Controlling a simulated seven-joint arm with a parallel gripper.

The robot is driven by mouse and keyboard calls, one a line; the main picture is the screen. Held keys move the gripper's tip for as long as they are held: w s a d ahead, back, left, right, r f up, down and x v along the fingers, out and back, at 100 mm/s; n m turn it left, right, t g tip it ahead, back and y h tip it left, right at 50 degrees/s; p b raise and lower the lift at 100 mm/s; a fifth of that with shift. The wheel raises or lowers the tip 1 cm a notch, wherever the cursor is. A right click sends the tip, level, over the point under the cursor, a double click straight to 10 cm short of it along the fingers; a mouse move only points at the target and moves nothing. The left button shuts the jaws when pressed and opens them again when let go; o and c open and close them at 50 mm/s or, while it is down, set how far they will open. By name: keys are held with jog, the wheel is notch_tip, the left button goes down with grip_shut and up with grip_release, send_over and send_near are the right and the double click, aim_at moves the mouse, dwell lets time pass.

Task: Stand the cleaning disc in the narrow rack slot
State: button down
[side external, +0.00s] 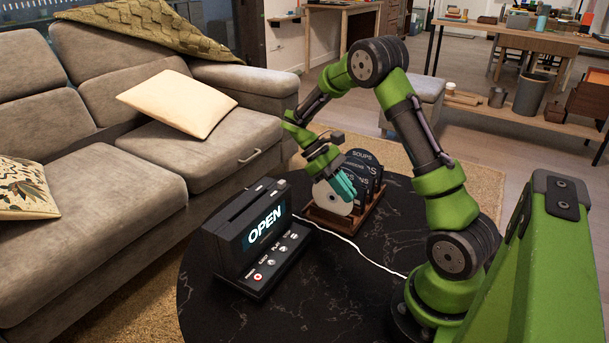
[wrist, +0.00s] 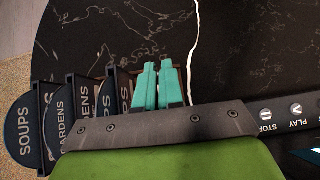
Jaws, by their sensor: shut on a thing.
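The pale cleaning disc (side external: 329,199) is upright at the near end of a brown wooden rack (side external: 325,222) in the side external view. My gripper (side external: 345,187) has its teal fingers shut on the disc, near its upper right part. In the wrist view the two fingers of my gripper (wrist: 156,66) lie close together. I cannot make out the disc there. Fingers hide part of the disc in the side view. Whether its lower edge sits in a slot or is just above the rack cannot be told.
Several dark labelled discs (side external: 364,158) stand in the rack behind the pale one; a SOUPS disc (wrist: 25,130) is at the wrist view's left. A black player (side external: 246,238) reading OPEN is close to the rack's left. A white cable (side external: 350,245) crosses the black round table (side external: 340,305).

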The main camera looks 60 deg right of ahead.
jog(key=shift+f, duration=0.35)
jog(key=c, duration=1.2)
grip_release()
jog(key=v, duration=1.2)
